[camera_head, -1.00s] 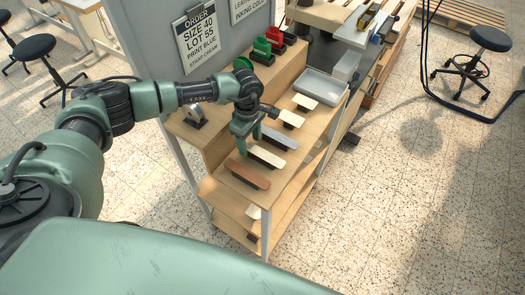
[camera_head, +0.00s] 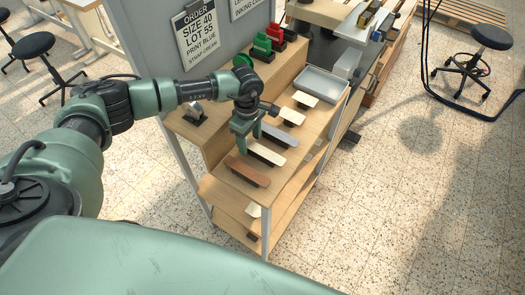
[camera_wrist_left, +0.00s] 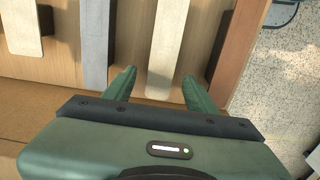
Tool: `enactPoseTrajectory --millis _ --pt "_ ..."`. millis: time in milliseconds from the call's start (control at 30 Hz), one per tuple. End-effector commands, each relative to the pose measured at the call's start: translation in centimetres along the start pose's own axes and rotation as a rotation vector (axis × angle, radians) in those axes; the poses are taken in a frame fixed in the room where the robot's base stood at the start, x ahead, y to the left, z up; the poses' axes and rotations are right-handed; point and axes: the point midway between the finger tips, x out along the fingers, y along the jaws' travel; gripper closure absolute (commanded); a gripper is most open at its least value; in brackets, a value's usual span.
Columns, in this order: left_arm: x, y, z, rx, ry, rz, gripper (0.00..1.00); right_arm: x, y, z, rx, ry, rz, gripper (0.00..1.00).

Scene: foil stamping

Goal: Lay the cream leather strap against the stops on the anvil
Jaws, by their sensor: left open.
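The cream leather strap (camera_head: 267,154) lies on the wooden shelf between a brown strap (camera_head: 247,172) and a grey strap (camera_head: 280,136). My left gripper (camera_head: 248,144) is open above this row of straps in the head view. In the left wrist view, the open left gripper (camera_wrist_left: 160,85) has one finger on each side of the cream strap (camera_wrist_left: 168,40), with nothing held. The grey strap (camera_wrist_left: 95,42) is to its left and the brown strap (camera_wrist_left: 240,45) to its right. I cannot pick out the anvil's stops. My right gripper is not in view.
Two shorter cream pieces (camera_head: 291,116) lie farther back on the shelf, near a grey tray (camera_head: 318,84). Red and green items (camera_head: 268,42) stand on the raised ledge, with a metal device (camera_head: 194,112) at its left. An order sign (camera_head: 201,38) hangs on the panel behind.

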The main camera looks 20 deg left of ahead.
Motion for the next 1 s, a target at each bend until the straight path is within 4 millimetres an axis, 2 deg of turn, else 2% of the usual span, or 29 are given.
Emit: enactPoseTrajectory --millis 100,133,300,333,633,800,867,1000 --pt "0.0 0.0 0.0 0.000 0.000 0.000 0.44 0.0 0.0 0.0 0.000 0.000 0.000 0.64" --pt "0.0 0.0 0.0 0.000 0.000 0.000 0.46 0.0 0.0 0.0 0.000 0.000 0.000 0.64" --pt "0.0 0.0 0.0 0.000 0.000 0.000 0.94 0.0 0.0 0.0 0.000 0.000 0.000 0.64" --pt "0.0 0.0 0.0 0.000 0.000 0.000 1.00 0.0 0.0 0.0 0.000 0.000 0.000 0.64" --pt "-0.1 0.0 0.0 0.000 0.000 0.000 1.00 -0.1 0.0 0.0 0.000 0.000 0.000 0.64" --pt "-0.8 0.0 0.0 0.000 0.000 0.000 1.00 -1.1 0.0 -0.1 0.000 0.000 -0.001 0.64" --pt "-1.1 0.1 0.0 0.000 0.000 0.003 1.00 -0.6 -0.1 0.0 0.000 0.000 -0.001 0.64" --pt "-3.8 0.1 -0.1 0.001 0.000 0.007 1.00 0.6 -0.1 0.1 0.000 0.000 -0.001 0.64"
